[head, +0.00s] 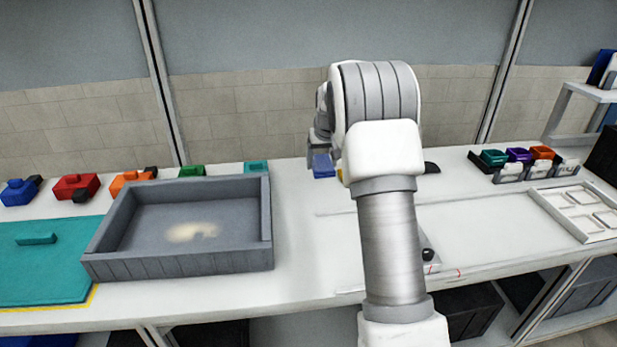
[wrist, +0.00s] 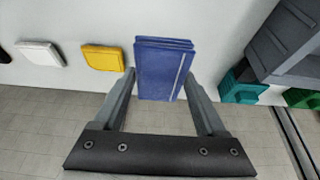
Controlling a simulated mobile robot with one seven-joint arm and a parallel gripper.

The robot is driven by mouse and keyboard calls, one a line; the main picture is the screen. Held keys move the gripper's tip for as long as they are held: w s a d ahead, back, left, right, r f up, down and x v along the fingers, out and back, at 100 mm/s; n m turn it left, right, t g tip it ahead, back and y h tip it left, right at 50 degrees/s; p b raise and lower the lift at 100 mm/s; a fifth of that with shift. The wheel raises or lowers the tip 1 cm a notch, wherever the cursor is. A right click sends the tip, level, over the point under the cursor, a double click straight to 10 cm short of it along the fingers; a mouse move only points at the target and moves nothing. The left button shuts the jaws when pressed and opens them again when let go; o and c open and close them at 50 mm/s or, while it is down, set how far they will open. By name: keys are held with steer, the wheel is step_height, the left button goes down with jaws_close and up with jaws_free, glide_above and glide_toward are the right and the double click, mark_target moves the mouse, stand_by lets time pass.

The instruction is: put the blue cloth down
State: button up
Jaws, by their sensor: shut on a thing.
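The blue cloth (head: 322,165) is folded into a compact block near the back edge of the white table, left of my arm in the head view. In the wrist view the cloth (wrist: 160,72) sits between the two fingers of my gripper (wrist: 162,80), which is shut on it. A pale stripe runs down one side of it. In the head view my gripper (head: 319,148) is partly hidden by my own arm. I cannot tell whether the cloth touches the table.
A grey tray (head: 96,262) with a pale patch inside stands left on the table, beside a teal mat (head: 40,275). Coloured blocks line the back edge. A white compartment tray (head: 541,199) lies right. In the wrist view yellow (wrist: 102,58) and white (wrist: 41,53) pieces lie left.

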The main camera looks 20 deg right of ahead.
glide_above(307, 182)
steer(key=f, duration=0.3)
steer(key=shift+s+f, duration=0.2)
steer(key=shift+s, duration=0.2)
steer(key=shift+f+b, duration=0.4)
steer(key=shift+f, duration=1.55)
steer(key=shift+f, duration=0.25)
steer(key=o, duration=1.1)
steer(key=shift+s+f, duration=0.1)
steer(key=shift+o, duration=0.2)
steer(key=shift+a, duration=0.15)
